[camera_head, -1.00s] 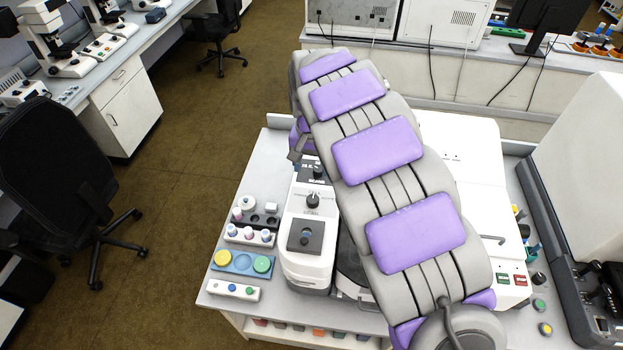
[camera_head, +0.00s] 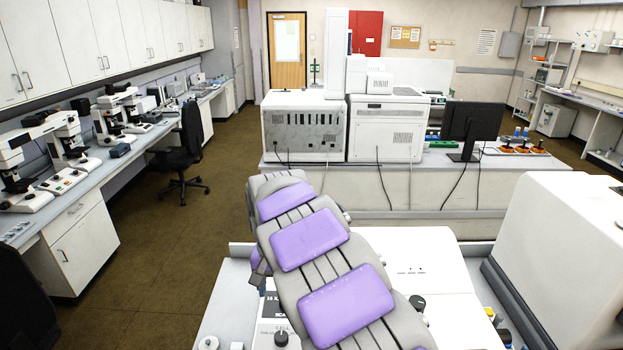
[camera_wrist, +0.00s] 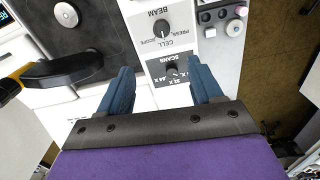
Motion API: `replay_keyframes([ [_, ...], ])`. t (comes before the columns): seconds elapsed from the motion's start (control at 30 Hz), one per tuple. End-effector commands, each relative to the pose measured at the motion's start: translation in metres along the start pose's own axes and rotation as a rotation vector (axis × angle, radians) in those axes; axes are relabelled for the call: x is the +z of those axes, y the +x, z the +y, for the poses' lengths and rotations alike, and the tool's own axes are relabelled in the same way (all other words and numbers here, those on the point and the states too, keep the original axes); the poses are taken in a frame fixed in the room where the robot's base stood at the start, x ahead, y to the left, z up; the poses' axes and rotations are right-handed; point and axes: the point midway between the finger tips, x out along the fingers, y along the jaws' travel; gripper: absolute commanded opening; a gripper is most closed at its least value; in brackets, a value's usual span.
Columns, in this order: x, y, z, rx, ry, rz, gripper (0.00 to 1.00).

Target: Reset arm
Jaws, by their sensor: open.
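My gripper (camera_wrist: 160,92) shows in the wrist view with two blue fingers apart and nothing between them. It is over the white instrument panel (camera_wrist: 152,60). Part of the instrument panel (camera_head: 273,322) shows left of the arm at the bottom.
A large white housing (camera_head: 565,265) stands at right. A back bench holds white instruments (camera_head: 304,127) and a monitor (camera_head: 470,125). Microscopes (camera_head: 65,150) line the left bench. A black chair (camera_head: 183,150) stands on the open floor. A black bar (camera_wrist: 60,73) lies left of the fingers.

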Motion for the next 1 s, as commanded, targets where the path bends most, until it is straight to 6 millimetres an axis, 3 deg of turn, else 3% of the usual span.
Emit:
replay_keyframes([
  [0.27, 0.037, -0.015, 0.091, 0.034, 0.073, -0.002, 0.65],
  [0.5, 0.101, -0.017, 0.165, 0.048, 0.116, -0.035, 0.65],
  [0.73, 0.179, -0.004, 0.214, 0.039, 0.117, -0.074, 0.65],
  [1.0, 0.278, 0.029, 0.246, 0.014, 0.067, -0.125, 0.65],
])
